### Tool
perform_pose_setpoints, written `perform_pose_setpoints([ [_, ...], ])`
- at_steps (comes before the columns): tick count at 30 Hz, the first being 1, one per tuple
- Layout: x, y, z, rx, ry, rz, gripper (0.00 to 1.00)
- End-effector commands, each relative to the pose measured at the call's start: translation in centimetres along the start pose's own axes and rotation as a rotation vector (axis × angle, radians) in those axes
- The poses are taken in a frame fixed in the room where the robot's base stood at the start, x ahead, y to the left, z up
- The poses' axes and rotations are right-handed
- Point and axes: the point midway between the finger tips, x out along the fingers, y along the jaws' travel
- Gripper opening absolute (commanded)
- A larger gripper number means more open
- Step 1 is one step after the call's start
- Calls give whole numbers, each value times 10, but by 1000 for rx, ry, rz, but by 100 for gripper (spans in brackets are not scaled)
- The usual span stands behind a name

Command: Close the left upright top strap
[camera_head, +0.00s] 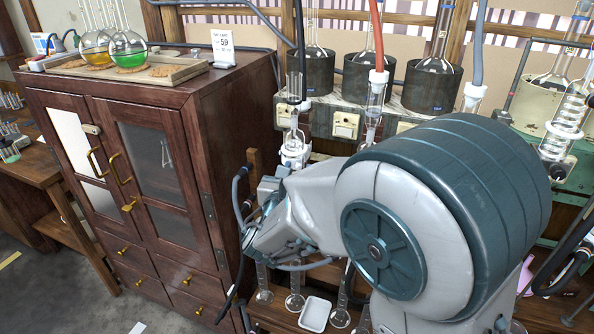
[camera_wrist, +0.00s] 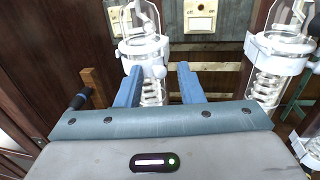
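The left upright is a clear glass condenser with a coil inside (camera_wrist: 152,92), at upper middle in the wrist view. A white collar-like strap (camera_wrist: 138,47) sits around its upper part, with a small round knob at its lower right. I cannot tell whether the strap is open or closed. In the head view this upright's white fitting (camera_head: 295,152) shows just beyond my arm. The fingers point toward the upright, below the strap. In the head view my arm hides most of the gripper.
A second glass upright with a white collar (camera_wrist: 279,48) stands to the right. Switch boxes (camera_wrist: 200,16) are on the panel behind. A dark wooden cabinet (camera_head: 150,150) stands close on the left. Glassware and a small white tray (camera_head: 314,314) are on the low shelf.

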Motion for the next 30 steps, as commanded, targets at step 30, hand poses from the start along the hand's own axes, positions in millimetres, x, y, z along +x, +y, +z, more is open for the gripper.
perform_pose_setpoints([
  [30, 6, -8, 1, 1, -4, 134, 0],
])
